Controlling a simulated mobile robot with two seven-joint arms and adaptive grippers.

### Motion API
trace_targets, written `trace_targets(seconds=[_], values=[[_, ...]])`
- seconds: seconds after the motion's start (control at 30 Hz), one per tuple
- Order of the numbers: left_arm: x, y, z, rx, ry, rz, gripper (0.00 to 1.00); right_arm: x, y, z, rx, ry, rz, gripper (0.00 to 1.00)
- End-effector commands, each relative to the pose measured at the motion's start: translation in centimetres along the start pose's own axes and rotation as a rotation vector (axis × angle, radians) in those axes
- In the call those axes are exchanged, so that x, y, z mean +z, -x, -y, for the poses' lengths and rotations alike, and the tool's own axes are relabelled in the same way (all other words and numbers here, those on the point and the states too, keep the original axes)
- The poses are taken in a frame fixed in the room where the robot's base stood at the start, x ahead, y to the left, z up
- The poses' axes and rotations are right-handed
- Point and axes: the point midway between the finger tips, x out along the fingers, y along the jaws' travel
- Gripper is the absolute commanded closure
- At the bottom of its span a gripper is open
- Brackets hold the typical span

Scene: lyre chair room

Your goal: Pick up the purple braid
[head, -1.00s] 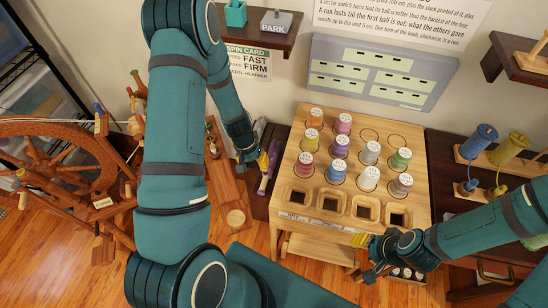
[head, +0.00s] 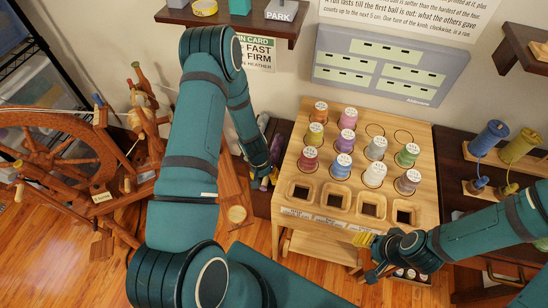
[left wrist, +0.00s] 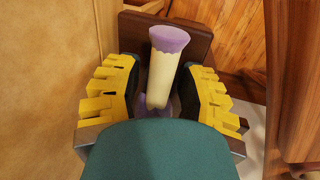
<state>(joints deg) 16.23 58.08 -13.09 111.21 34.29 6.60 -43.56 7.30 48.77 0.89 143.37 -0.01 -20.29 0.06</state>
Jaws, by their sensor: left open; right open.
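In the left wrist view a bundle with a purple end (left wrist: 170,39) and a cream middle (left wrist: 163,80) lies between the yellow fingers of my left gripper (left wrist: 158,98). More purple shows lower down, partly hidden by my teal gripper body. This looks like the purple braid, though its twist cannot be made out. The fingers stand apart on both sides of it. In the head view my left gripper (head: 268,181) is low over the dark shelf left of the wooden stand and hides most of the braid. My right gripper (head: 366,256) is open and empty at the stand's front.
The wooden stand (head: 424,160) holds several colored spools and empty square sockets. A spinning wheel (head: 70,150) stands at the left. Blue and yellow spools (head: 488,137) sit on a dark table at the right. A wall shelf (head: 225,22) is above my left arm.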

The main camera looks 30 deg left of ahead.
Motion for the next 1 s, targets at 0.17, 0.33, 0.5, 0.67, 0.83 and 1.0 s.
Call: trace_targets(seconds=[0.17, 0.33, 0.5, 0.67, 0.83, 1.0], values=[[0.0, 0.0, 0.0, 0.000, 0.000, -0.001, 0.61, 0.0, 0.0, 0.0, 0.000, 0.000, -0.001, 0.53], [0.0, 0.1, 0.0, 0.000, 0.000, -0.001, 1.00, 0.0, 0.0, 0.0, 0.000, 0.000, -0.001, 0.53], [-0.1, 0.1, 0.0, 0.000, 0.000, -0.001, 1.00, 0.0, 0.0, 0.0, 0.000, 0.000, 0.000, 0.53], [-0.1, 0.1, 0.0, 0.000, 0.000, -0.001, 1.00, 0.0, 0.1, 0.0, 0.000, 0.000, 0.000, 0.53], [-0.1, 1.0, -0.2, -0.001, 0.000, -0.003, 1.00, 0.0, 0.3, 0.1, 0.000, 0.000, 0.001, 0.53], [-0.1, 3.5, -0.7, 0.000, -0.002, -0.004, 1.00, 0.1, 1.0, 0.4, 0.000, -0.001, 0.004, 0.53]])
